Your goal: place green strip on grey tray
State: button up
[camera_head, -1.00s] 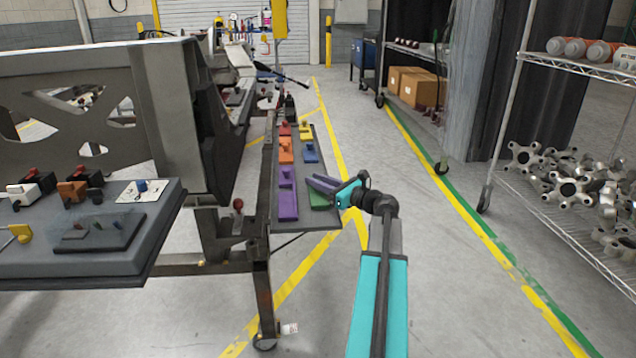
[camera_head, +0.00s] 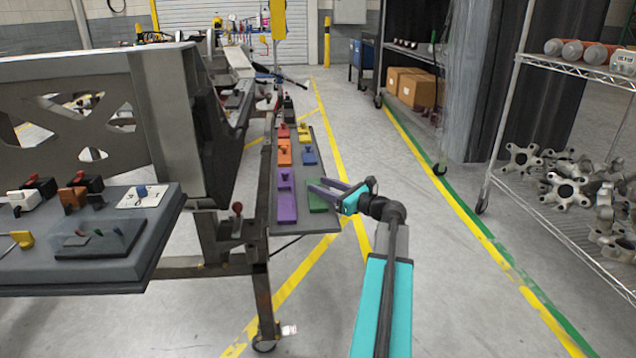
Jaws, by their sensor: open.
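The green strip (camera_head: 318,204) lies on the narrow grey shelf at the front right, beside the purple strip (camera_head: 287,207). My gripper (camera_head: 322,188) is open, its two purple-grey fingers reaching left over the green strip and covering part of it. I cannot tell whether the fingers touch it. A grey tray-like board (camera_head: 168,222) with several coloured parts stands at the left; a darker flat plate (camera_head: 98,240) lies on its front part. I cannot tell which of these the task calls the grey tray.
The narrow shelf (camera_head: 300,226) also bears orange (camera_head: 284,154), blue (camera_head: 309,156), red and yellow strips further back. A large metal chassis frame (camera_head: 160,110) rises left of it. A wire rack (camera_head: 545,70) with metal castings stands at the right. The floor between is clear.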

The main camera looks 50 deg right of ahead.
jog(key=s+p, duration=0.2)
jog(key=s, duration=0.7)
jog(key=shift+d+p, duration=0.35)
jog(key=shift+d, duration=0.05)
jog(key=shift+s, duration=0.1)
